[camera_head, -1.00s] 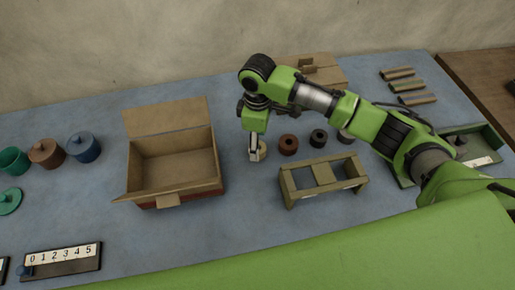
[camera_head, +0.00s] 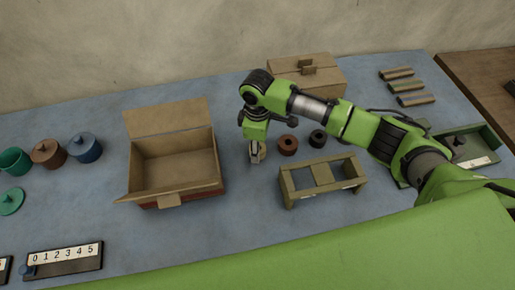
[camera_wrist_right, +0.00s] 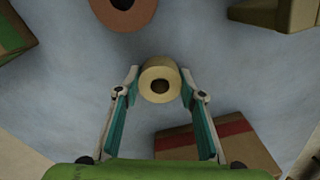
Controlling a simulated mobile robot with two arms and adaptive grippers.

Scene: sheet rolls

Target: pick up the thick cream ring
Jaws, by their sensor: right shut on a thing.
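The thick cream ring (camera_wrist_right: 160,80) lies between the two fingertips of my right gripper (camera_wrist_right: 160,76) in the right wrist view, its hole facing the camera. The fingers are shut on its sides. In the head view, my right gripper (camera_head: 256,151) points down at the blue table, just right of the open carton, and mostly hides the ring. I cannot tell whether the ring touches the table. My left gripper is not in view.
A brown ring (camera_head: 288,145) and a black ring (camera_head: 318,138) stand to the right. A wooden stand (camera_head: 323,176) is in front of them. The open carton (camera_head: 190,190) is on the left. A closed box (camera_head: 312,80) is behind.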

